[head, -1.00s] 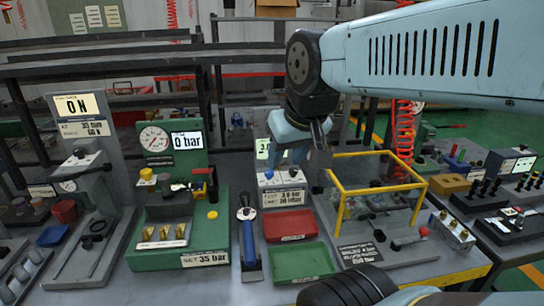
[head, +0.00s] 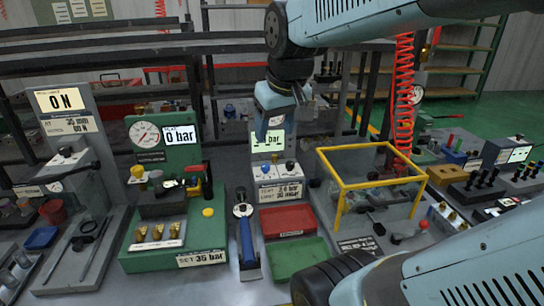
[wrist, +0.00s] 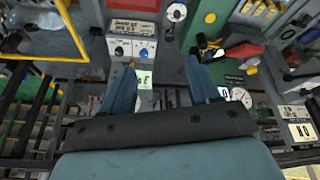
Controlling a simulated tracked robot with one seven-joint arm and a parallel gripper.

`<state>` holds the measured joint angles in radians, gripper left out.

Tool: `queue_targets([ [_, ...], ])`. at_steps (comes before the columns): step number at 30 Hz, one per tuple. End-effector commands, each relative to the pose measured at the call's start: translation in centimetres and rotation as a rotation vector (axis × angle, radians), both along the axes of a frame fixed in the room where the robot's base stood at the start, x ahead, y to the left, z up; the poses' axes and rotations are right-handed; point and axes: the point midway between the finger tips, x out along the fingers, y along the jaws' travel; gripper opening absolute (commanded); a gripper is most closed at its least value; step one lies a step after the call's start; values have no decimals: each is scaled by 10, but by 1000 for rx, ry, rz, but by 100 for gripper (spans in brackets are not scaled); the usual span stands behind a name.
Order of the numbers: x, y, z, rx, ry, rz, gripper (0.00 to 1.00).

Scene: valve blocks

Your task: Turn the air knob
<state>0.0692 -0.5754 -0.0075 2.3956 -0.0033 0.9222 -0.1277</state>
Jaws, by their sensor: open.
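A small grey regulator station (head: 280,185) stands at the back middle of the bench, with a lit green display (head: 268,143) partly hidden by my gripper. Its sloped white top carries a blue knob (head: 266,169) and a black knob (head: 290,166). I cannot read which is the air knob. In the wrist view, the same blue knob (wrist: 144,52) and black knob (wrist: 119,51) appear upside down, beyond the fingertips. My gripper (head: 265,130) is in front of the display, above the knobs and apart from them. In the wrist view my gripper (wrist: 158,68) is open and empty.
A green gauge station (head: 165,235) stands to the left and a yellow frame (head: 370,183) to the right. A blue-handled tool (head: 246,240), a red tray (head: 287,222) and a green tray (head: 298,257) lie in front. A red coiled hose (head: 403,95) hangs at the right.

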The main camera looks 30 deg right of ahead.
Motion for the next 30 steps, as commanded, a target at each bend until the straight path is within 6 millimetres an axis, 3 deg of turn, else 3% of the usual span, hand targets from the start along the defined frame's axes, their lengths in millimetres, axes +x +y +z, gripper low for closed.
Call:
queue_targets([
  [11, 92, -51, -14, -44, 165, 73, 61],
  [18, 146, -93, -41, -46, 265, 128, 61],
  [24, 184, -132, -72, -35, 339, 175, 61],
  [30, 206, -159, -96, -21, 385, 210, 61],
])
